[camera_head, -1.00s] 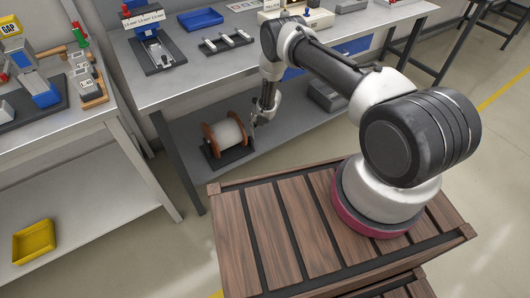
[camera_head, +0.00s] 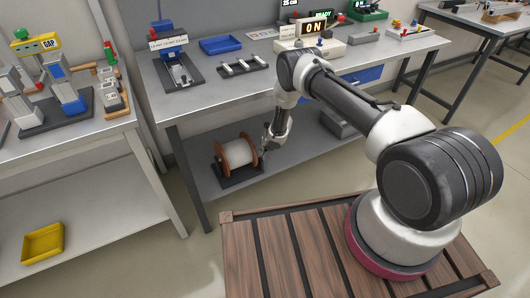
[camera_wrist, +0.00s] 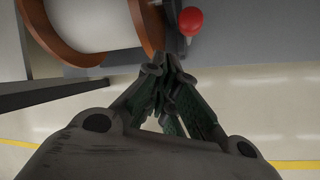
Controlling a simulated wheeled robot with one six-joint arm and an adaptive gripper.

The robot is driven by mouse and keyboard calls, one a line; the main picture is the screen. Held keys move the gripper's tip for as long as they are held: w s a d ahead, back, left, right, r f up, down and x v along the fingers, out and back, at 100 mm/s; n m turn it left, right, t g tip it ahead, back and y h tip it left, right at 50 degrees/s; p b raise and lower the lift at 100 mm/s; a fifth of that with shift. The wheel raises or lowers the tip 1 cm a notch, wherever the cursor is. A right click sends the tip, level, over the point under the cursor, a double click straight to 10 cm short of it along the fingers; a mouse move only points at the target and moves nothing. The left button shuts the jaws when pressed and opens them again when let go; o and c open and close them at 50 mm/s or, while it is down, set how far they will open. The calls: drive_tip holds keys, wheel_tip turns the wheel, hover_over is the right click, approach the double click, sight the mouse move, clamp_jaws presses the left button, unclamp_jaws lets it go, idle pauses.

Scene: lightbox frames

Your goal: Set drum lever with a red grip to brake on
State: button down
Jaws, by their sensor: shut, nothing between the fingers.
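The cable drum (camera_head: 237,152), with brown flanges and a white winding, stands on a dark base on the lower shelf of the middle bench. In the wrist view the drum (camera_wrist: 92,22) fills the upper left. A round red grip (camera_wrist: 191,20) on a short grey lever shows just right of its flange. I cannot make out the grip in the head view. My gripper (camera_head: 264,153) is at the drum's right side. In the wrist view its fingertips (camera_wrist: 166,72) are together and empty, below and slightly left of the red grip, seemingly apart from it. The lever's pivot is not clear.
The bench top (camera_head: 215,88) overhangs the shelf, with a bench leg (camera_head: 190,178) left of the drum. A grey box (camera_head: 338,124) sits on the shelf to the right. A yellow tray (camera_head: 43,243) lies on the left bench's lower shelf.

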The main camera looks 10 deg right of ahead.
drive_tip(key=w+r, duration=0.3)
drive_tip(key=r, duration=0.5)
drive_tip(key=shift+d, duration=0.25)
drive_tip(key=shift+w, duration=0.1)
